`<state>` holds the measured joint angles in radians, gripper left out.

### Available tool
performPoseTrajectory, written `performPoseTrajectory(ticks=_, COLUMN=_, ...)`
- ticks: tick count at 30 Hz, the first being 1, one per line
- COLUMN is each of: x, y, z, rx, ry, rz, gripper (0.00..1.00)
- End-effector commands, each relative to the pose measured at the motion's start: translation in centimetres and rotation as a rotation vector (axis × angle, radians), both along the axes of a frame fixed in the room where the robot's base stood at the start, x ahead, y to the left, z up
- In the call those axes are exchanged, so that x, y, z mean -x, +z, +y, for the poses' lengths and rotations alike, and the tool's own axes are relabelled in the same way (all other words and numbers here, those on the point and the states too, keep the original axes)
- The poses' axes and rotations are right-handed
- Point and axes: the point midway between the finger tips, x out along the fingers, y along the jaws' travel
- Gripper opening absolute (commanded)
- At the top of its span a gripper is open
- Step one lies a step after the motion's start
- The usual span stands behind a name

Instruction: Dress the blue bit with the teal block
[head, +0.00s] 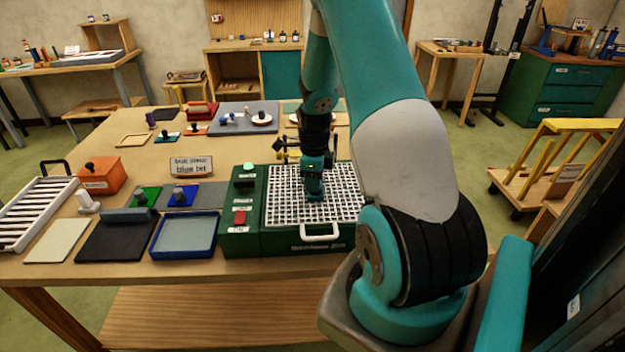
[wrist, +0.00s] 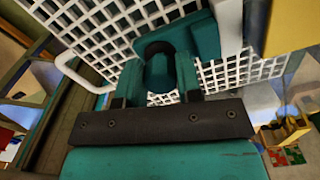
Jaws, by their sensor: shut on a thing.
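My gripper (head: 314,172) points down over the white grid of the green machine. In the wrist view my gripper (wrist: 155,88) is shut on a teal piece, which I take for the teal block (wrist: 205,38). A rounded teal grip stands between the fingers. The block lies against or very close to the white grid (wrist: 85,30); I cannot tell whether it touches. Any blue bit under the grid is not clearly visible. A blue plate with a knob (head: 182,196) sits left of the machine.
A sign (head: 191,167) ending in "blue bit" stands behind the blue plate. A blue-rimmed tray (head: 156,246), a dark mat (head: 105,243) and a cream sheet (head: 57,240) lie along the front. The machine has a red button (head: 240,218) and a white front handle (head: 320,236).

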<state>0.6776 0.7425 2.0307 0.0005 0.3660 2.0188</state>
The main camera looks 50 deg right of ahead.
Motion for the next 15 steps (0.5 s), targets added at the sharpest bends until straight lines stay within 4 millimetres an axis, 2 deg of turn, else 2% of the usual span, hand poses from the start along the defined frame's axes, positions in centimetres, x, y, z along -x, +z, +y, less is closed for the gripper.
performPoseTrajectory(ticks=15, x=0.47, y=0.0, z=-0.58, rx=-0.001, ry=-0.001, rz=0.0, gripper=0.12)
